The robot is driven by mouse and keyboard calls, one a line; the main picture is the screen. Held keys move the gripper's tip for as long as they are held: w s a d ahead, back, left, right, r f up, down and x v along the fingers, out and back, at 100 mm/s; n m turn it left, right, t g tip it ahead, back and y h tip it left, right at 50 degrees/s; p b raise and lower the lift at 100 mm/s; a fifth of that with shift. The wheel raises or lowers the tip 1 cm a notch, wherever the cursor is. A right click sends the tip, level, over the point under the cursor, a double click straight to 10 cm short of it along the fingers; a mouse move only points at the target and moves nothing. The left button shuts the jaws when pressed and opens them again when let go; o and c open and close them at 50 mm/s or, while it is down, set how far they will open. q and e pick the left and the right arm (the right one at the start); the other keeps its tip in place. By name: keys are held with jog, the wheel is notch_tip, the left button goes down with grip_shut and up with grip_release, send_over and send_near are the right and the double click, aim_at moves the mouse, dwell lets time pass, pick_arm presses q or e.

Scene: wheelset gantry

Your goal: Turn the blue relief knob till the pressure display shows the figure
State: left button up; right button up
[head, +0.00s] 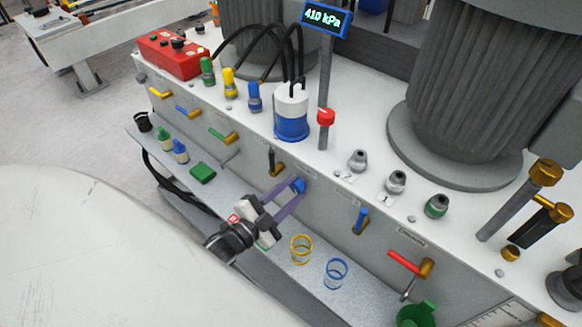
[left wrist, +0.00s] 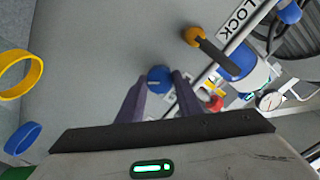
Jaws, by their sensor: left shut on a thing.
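The blue relief knob (head: 298,185) sits on the front face of the grey bench. My left gripper (head: 288,190) reaches it from the lower left and is shut on it, one finger on each side. In the left wrist view the knob (left wrist: 159,79) shows between the two purple-grey fingertips (left wrist: 158,88), with a light mark on its face. The pressure display (head: 326,17) on its post at the top reads 410 kPa. My right gripper is not in view.
A black-handled valve (head: 273,160) sits just left of the knob, and a blue-handled valve (head: 360,220) to its right. Yellow (head: 301,249) and blue (head: 336,272) rings stand on the shelf below. A red-handled valve (head: 408,262) is further right.

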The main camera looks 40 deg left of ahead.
pick_arm(q)
jog(key=shift+m, duration=0.4)
jog(key=o, duration=1)
jog(key=shift+o, duration=0.2)
jog(key=s+a, duration=0.1)
jog(key=s, duration=0.9)
jog(key=shift+r, duration=0.1)
